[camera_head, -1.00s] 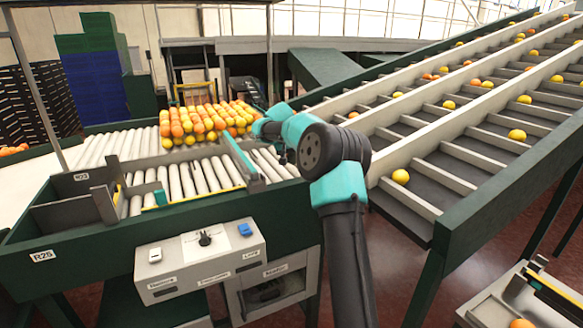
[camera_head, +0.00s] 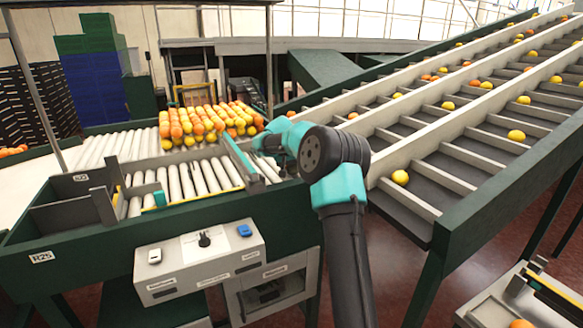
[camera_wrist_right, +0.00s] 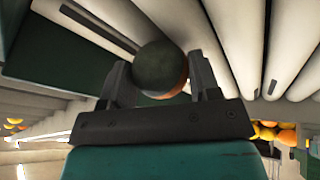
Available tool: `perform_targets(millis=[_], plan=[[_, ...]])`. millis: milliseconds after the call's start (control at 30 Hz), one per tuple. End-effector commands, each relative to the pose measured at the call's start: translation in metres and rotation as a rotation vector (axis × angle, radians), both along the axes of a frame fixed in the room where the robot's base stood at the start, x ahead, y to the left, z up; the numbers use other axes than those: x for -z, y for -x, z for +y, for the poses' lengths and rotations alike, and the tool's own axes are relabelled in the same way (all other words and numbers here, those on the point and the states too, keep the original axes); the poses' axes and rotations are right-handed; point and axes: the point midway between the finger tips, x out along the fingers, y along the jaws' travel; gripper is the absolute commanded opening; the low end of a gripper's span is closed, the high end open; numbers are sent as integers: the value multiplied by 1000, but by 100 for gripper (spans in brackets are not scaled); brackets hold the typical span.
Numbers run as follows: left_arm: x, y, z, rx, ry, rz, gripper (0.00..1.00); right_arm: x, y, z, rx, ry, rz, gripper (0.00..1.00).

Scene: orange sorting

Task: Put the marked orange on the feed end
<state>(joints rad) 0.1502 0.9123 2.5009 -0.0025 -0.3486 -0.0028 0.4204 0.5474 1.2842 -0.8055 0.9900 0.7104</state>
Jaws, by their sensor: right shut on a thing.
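In the right wrist view, my right gripper (camera_wrist_right: 162,75) is shut on a round fruit (camera_wrist_right: 160,68). The fruit is dark grey-green over most of the visible side, with orange at its lower right. White rollers (camera_wrist_right: 235,45) lie behind it; I cannot tell whether the fruit touches them. The fruit and fingertips cannot be made out there. Which end is the feed end is not readable. My left gripper is not in view.
A block of oranges and yellow fruit (camera_head: 205,122) lies on the far rollers. A control box (camera_head: 200,260) stands in front. A sloping conveyor (camera_head: 440,150) with scattered fruit rises at the right. The near rollers are clear.

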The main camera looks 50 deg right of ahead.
Motion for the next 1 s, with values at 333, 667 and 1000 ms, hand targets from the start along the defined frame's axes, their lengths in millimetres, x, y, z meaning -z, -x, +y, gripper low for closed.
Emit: perform_targets(millis=[333,667,1000], plan=[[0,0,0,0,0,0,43,3,0,0,0,0,0,75],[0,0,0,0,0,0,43,3,0,0,0,-1,1,82],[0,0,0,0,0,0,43,-26,2,12,-1,0,-3,82]])
